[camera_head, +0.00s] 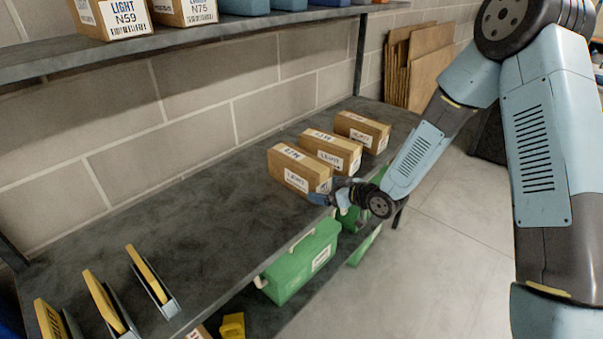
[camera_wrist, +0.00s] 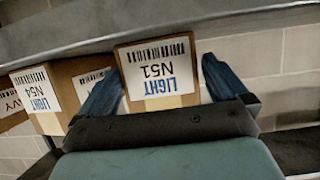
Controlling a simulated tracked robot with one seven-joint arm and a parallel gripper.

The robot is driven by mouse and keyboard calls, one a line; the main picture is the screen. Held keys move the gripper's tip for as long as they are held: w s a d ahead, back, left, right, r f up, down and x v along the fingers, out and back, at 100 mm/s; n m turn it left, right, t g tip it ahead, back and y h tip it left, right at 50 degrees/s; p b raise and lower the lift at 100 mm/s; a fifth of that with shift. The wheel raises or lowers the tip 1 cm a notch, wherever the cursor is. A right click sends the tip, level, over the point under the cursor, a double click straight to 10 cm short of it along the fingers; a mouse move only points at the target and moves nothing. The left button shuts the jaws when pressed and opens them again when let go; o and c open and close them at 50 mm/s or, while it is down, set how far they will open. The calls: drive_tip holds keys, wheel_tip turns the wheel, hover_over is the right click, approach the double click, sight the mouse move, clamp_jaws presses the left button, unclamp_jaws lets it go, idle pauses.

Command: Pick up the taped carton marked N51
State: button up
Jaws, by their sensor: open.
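The brown taped carton marked N51 (camera_wrist: 158,72) faces me in the wrist view, its white LIGHT label upside down. My gripper (camera_wrist: 160,68) is open, with one blue finger at each side of the carton's label face; I cannot tell whether they touch it. In the head view my gripper (camera_head: 338,190) is at the front right end of the nearest of three cartons in a row, which appears to be the N51 carton (camera_head: 292,168). It rests on the middle grey shelf.
Carton N54 (camera_wrist: 48,95) stands close beside N51 in the wrist view. The middle shelf (camera_head: 190,220) is bare left of the cartons, up to yellow items in holders (camera_head: 150,275). Green boxes (camera_head: 300,265) sit below. An upper shelf (camera_head: 200,45) overhangs along the block wall.

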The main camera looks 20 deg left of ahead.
drive_tip(key=shift+c, duration=0.5)
drive_tip(key=c, duration=0.7)
